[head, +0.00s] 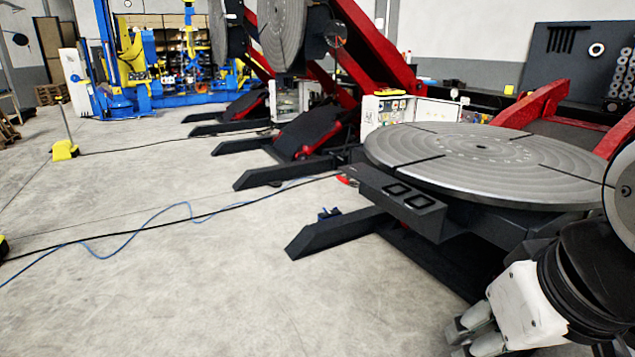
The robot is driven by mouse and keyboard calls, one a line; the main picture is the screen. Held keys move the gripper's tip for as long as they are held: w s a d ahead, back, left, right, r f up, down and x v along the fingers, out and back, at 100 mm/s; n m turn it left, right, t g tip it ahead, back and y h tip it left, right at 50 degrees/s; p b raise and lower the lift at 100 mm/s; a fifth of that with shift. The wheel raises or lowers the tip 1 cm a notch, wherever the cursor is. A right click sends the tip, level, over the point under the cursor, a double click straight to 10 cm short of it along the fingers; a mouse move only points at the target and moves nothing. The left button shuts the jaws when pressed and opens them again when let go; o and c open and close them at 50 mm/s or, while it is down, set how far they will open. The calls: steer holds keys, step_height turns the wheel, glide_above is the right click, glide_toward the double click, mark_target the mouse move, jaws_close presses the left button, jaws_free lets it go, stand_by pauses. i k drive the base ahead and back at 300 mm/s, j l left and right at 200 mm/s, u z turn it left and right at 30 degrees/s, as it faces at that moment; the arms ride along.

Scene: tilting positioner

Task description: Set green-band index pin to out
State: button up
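No index pin with a green band can be made out in the head view. The nearest tilting positioner carries a large round grey slotted table (450,165), lying about level.
A dark floor leg (335,233) of the positioner juts out to the left. Blue and black cables cross the floor. Other red and black positioners stand behind, with a white control cabinet (385,110). A yellow-based post (65,149) stands at left. The concrete floor (200,290) in front is mostly clear.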

mark_target(344, 181)
steer(key=i+j, duration=0.2)
steer(key=i, duration=0.6)
steer(key=i+j+u, duration=0.15)
steer(key=i, duration=0.65)
steer(key=i+j, duration=0.2)
steer(key=i, duration=0.6)
steer(key=j+u, duration=0.05)
